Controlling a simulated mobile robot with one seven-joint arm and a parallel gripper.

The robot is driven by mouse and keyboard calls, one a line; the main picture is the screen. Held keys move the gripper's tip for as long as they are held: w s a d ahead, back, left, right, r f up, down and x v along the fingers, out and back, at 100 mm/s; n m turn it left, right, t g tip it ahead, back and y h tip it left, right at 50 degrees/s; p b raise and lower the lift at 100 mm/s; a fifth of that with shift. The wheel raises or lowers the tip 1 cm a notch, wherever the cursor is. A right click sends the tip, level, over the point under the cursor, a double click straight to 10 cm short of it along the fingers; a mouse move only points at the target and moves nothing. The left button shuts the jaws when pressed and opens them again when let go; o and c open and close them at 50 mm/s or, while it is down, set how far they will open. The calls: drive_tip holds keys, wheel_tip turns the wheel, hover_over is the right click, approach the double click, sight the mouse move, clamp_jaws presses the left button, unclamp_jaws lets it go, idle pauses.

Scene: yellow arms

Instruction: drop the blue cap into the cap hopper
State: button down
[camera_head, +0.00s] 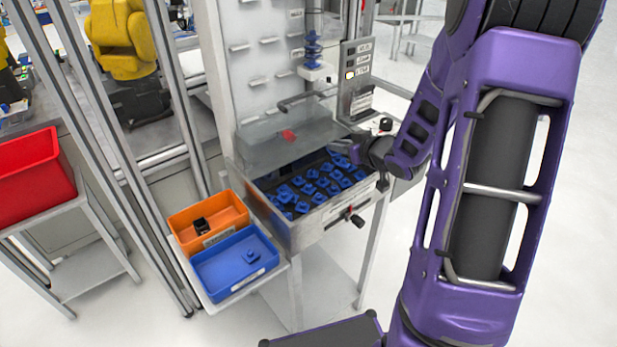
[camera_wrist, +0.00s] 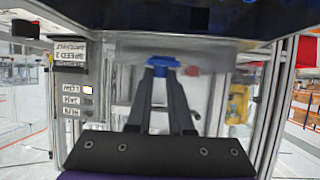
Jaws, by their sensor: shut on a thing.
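The cap hopper (camera_head: 312,229) is a metal drawer-like tray, open at the top, with many blue caps lying in it. My gripper (camera_head: 342,147) is over the rear right part of the hopper in the head view. In the wrist view my gripper (camera_wrist: 164,72) is shut on a blue cap (camera_wrist: 163,61), which sits between the fingertips. In the head view the held cap is too small and too close to the fingers to make out clearly.
A blue bin (camera_head: 212,291) with one blue piece inside and an orange bin (camera_head: 181,217) with a black object stand left of the hopper. A red bin (camera_head: 35,168) is at far left. A panel with buttons (camera_head: 357,62) and a clear cover (camera_head: 262,146) stand behind the hopper.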

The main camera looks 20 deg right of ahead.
drive_tip(key=shift+w+a+f, duration=0.1)
drive_tip(key=shift+a+f, duration=0.05)
drive_tip(key=shift+f, duration=0.15)
drive_tip(key=shift+f+b, duration=0.6)
drive_tip(key=shift+f, duration=2.05)
drive_tip(key=c, duration=0.7)
unclamp_jaws()
drive_tip(key=p+v, duration=0.1)
drive_tip(key=v, duration=1.6)
drive_tip(key=shift+s+r, duration=0.1)
drive_tip(key=shift+s, duration=0.1)
